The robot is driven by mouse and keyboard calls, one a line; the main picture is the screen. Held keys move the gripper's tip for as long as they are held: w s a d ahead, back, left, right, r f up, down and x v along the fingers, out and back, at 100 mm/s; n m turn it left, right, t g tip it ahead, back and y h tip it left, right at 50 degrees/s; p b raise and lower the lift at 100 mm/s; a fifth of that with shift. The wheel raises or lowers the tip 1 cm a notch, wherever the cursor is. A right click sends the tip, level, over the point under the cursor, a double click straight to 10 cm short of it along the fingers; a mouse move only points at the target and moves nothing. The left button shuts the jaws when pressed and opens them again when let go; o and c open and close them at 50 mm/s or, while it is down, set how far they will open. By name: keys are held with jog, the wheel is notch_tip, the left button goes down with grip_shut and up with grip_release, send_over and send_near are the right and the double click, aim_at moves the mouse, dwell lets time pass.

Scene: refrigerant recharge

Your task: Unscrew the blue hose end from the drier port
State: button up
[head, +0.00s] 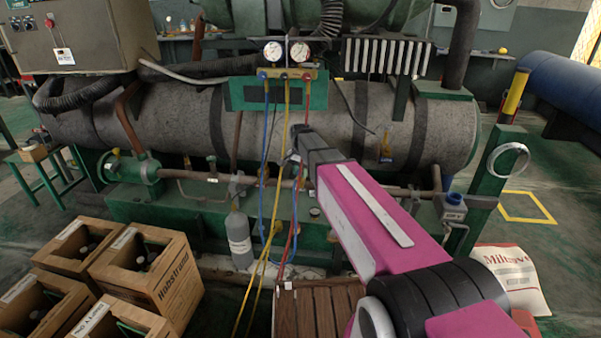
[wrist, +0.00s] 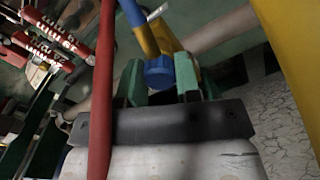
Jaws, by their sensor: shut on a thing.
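In the wrist view the blue hose end (wrist: 160,72) is a ribbed blue cap between the two green fingers of my gripper (wrist: 161,80). My gripper is shut on it. A yellow fitting or hose (wrist: 163,38) shows just behind the cap, and a blue hose (wrist: 131,12) runs at the top. I cannot tell the drier port apart; the joint is hidden. In the head view my gripper (head: 291,157) is in front of the pipe below the gauges, and its grip is too small to see. The blue hose (head: 265,125) hangs left of it.
The gauge manifold (head: 287,74) sits above, with yellow and red hoses hanging close to my gripper. A red hose (wrist: 103,90) crosses the wrist view. A grey cylinder (head: 239,238) stands below. Wooden crates (head: 178,283) are at lower left, a white sack (head: 513,276) at right.

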jog(key=shift+r, duration=0.1)
jog(key=shift+r, duration=2.4)
